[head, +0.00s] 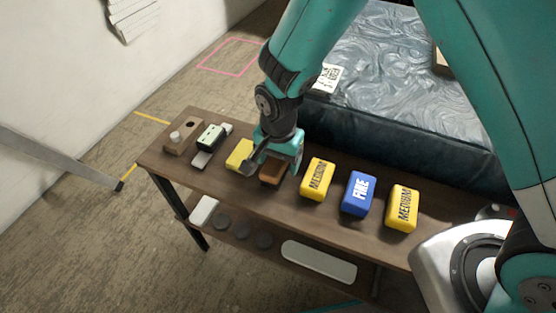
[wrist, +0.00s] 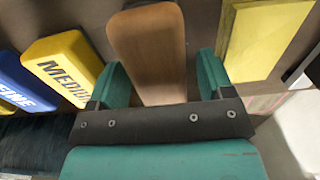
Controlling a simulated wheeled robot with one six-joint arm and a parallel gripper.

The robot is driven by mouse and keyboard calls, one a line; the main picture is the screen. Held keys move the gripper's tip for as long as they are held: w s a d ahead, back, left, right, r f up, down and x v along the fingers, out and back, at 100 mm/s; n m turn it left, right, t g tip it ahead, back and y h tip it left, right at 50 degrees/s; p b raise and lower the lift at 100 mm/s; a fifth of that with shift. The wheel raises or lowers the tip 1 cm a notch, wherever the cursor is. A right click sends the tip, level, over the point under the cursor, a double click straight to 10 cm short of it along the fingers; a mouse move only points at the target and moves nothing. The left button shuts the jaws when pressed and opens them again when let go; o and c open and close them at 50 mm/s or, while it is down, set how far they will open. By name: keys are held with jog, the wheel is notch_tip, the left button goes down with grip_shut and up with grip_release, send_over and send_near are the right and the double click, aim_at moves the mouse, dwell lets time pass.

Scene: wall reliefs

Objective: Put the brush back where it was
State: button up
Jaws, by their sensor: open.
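A brown wooden block, which looks like the brush's back (head: 271,174), rests on the bench top between yellow blocks. In the wrist view the brush (wrist: 150,45) reaches down between the two teal fingers. My gripper (head: 277,158) is directly over it, fingers pointing down. In the wrist view my gripper (wrist: 163,78) is open, with one finger on each side of the brush and a visible gap on the right. I cannot tell whether the left finger touches it. Bristles are not visible.
A plain yellow block (head: 240,154) is close on the left. A yellow "MEDIUM" block (head: 317,179), a blue "FINE" block (head: 359,193) and another yellow block (head: 402,208) stand right. A green-topped tool (head: 211,138) and a knobbed wooden block (head: 183,136) are farther left. A lower shelf (head: 270,240) holds dark discs.

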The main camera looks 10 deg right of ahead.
notch_tip(320, 180, up, 11)
jog(key=p, duration=0.1)
jog(key=s+d+r+n+y, duration=0.2)
jog(key=s+d+r+n, duration=0.1)
jog(key=s+r+n, duration=0.4)
jog(key=s+d+r+n+y, duration=0.2)
jog(key=s+d+r+n, duration=0.2)
jog(key=s+r+n, duration=0.3)
jog(key=s+r, duration=0.1)
jog(key=s, duration=0.2)
jog(key=shift+s+r, duration=0.4)
